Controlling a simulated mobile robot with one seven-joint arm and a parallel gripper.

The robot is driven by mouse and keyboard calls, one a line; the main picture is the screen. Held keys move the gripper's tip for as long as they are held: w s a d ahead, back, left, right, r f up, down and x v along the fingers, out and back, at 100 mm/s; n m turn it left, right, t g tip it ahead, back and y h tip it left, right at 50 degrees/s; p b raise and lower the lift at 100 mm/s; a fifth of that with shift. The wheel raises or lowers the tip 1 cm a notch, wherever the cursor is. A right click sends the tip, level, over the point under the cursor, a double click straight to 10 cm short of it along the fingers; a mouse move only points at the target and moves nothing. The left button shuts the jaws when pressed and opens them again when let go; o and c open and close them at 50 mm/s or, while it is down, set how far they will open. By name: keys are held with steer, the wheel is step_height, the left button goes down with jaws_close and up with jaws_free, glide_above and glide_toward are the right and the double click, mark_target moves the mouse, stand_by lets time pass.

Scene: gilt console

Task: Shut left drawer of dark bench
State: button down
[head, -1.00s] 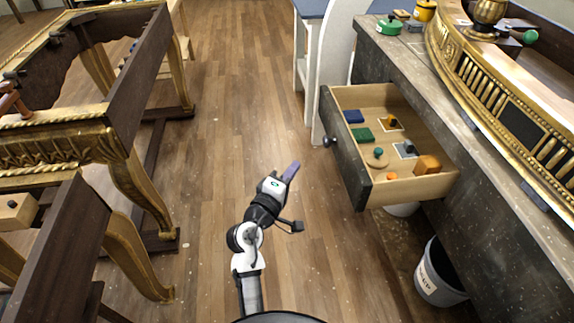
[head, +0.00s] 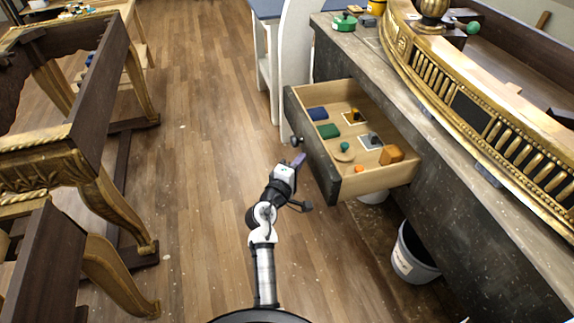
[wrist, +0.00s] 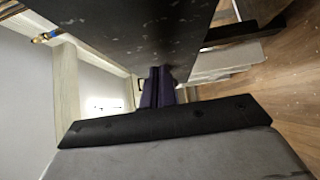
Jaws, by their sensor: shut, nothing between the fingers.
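The dark bench (head: 458,203) stands on the right. Its left drawer (head: 385,183) is pulled well out, showing a pale wooden inside and a dark front with a round dark knob (head: 295,141). My gripper (head: 299,160) is shut and empty, just in front of the drawer front, near the knob. I cannot tell from the head view whether it touches. In the wrist view the purple fingers (wrist: 158,88) are together, close beside a dark speckled panel (wrist: 130,30).
The drawer holds blue (head: 317,114) and green (head: 328,131) blocks, an orange block (head: 391,154) and several small pieces. A bucket (head: 414,255) stands under the bench. A gilt console frame (head: 70,160) stands at left. The floor (head: 205,170) between is clear.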

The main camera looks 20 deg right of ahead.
steer(key=shift+d, duration=0.55)
